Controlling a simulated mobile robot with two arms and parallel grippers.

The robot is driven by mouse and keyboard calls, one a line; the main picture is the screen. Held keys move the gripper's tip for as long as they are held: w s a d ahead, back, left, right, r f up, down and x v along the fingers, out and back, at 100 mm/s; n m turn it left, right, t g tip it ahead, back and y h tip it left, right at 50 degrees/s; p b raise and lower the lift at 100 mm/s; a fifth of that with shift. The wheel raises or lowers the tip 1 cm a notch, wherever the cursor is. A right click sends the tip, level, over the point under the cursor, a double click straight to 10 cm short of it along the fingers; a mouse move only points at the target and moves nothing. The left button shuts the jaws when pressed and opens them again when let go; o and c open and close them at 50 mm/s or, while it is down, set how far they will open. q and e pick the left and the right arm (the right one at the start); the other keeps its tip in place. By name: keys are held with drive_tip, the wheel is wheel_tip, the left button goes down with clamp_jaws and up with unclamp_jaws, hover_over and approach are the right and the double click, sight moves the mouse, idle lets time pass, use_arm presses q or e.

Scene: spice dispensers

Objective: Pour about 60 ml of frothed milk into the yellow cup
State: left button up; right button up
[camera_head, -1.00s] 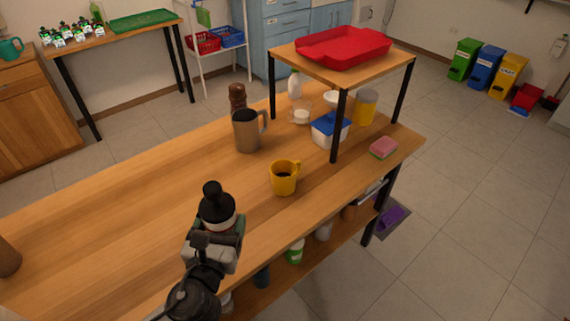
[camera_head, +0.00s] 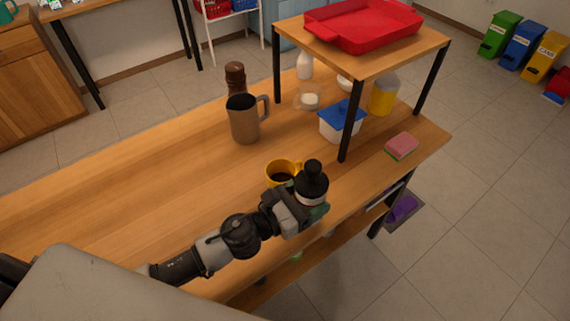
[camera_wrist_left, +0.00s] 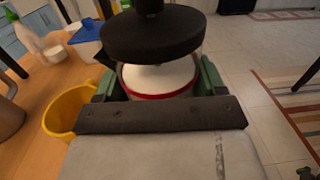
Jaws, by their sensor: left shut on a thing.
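The yellow cup (camera_head: 279,171) stands on the wooden table with dark liquid in it; its right part is hidden behind my left gripper. It also shows at the left of the left wrist view (camera_wrist_left: 66,112). My left gripper (camera_head: 310,205) is shut on a jar with a black lid and knob (camera_head: 312,181). In the left wrist view the jar (camera_wrist_left: 158,76) shows white contents and a red band low down, between green finger pads. The jar is upright, just right of and in front of the cup. My right gripper is not in view.
A grey-brown metal pitcher (camera_head: 243,122) and a dark brown bottle (camera_head: 235,78) stand behind the cup. A blue-lidded container (camera_head: 342,122) and a yellow-filled jar (camera_head: 383,97) stand by the raised shelf with the red tray (camera_head: 362,27). A sponge (camera_head: 401,146) lies near the right edge.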

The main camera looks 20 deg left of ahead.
use_arm(q)
drive_tip(key=d+m+g+h, duration=0.1)
drive_tip(key=d+f+m+g+h, duration=0.1)
drive_tip(key=w+d+m+g+h, duration=0.1)
drive_tip(key=shift+d+f+g, duration=0.1)
drive_tip(key=shift+f+g, duration=0.25)
drive_tip(key=shift+g, duration=0.05)
drive_tip(key=shift+w+d+f+m+g+h, duration=0.1)
drive_tip(key=shift+d+f+m+g+h, duration=0.1)
drive_tip(key=shift+m+g+h, duration=0.1)
drive_tip(key=shift+d+g, duration=0.15)
drive_tip(key=shift+g, duration=0.15)
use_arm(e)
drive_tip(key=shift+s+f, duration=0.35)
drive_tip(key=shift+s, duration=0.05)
use_arm(q)
drive_tip(key=shift+b, duration=0.3)
